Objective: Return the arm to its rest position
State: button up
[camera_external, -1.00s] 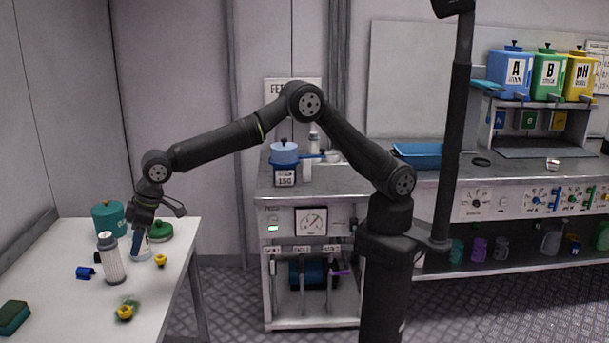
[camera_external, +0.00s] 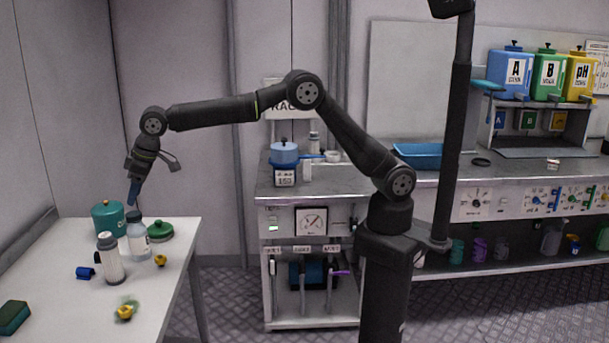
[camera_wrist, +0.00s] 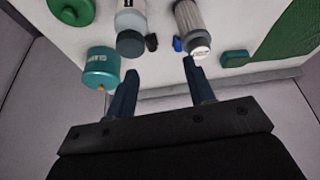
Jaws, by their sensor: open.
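My gripper (camera_external: 134,192) hangs over the back of the white table at the left, tilted down, just above the dark-capped bottle (camera_external: 138,243). In the wrist view my gripper (camera_wrist: 160,82) shows two dark blue fingers spread apart with nothing between them. The bottle (camera_wrist: 130,20) stands upright on the table, clear of the fingers. My arm reaches left from its base, with the elbow raised.
The table (camera_external: 70,300) also holds a teal canister (camera_external: 108,219), a green lid (camera_external: 160,231), a grey-capped white bottle (camera_external: 111,262), a blue piece (camera_external: 85,272), a green sponge (camera_external: 14,317) and yellow fruits (camera_external: 124,312). A bench (camera_external: 262,205) stands behind my arm.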

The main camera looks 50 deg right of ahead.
jog(key=w+d+m, duration=0.2)
jog(key=w+d, duration=0.7)
jog(key=w, duration=0.2)
jog(key=shift+d+t+h, duration=0.25)
jog(key=shift+t+h, duration=0.05)
